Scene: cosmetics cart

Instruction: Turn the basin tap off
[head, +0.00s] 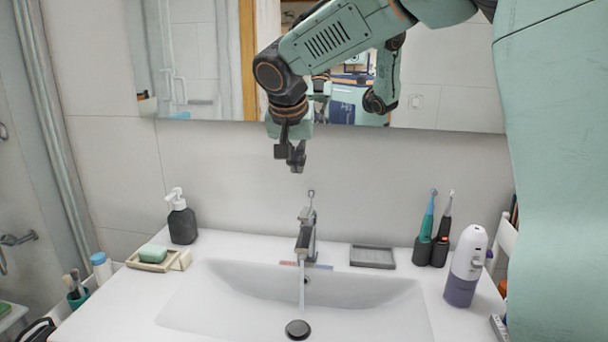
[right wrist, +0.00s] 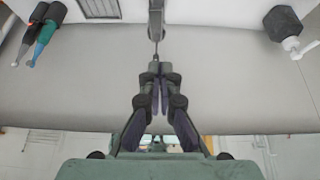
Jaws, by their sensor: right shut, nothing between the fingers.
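The basin tap (head: 306,236) is a grey metal mixer at the back middle of the white basin (head: 215,290). A stream of water (head: 301,288) runs from its spout toward the dark round drain (head: 297,329). A thin lever with a small knob (head: 311,196) stands up at the top of the tap. My right gripper (head: 297,170) points down above the tap, close to the wall, apart from the lever in the head view. In the right wrist view the gripper's fingers (right wrist: 157,75) are together and empty, with the tap (right wrist: 156,18) just beyond them. My left gripper is not in view.
A black soap dispenser (head: 182,220) and a green soap (head: 153,253) on a tray stand left of the basin. A grey soap dish (head: 372,257), two electric toothbrushes (head: 440,235) and a white-purple device (head: 466,268) stand right. A mirror (head: 210,60) hangs behind my arm.

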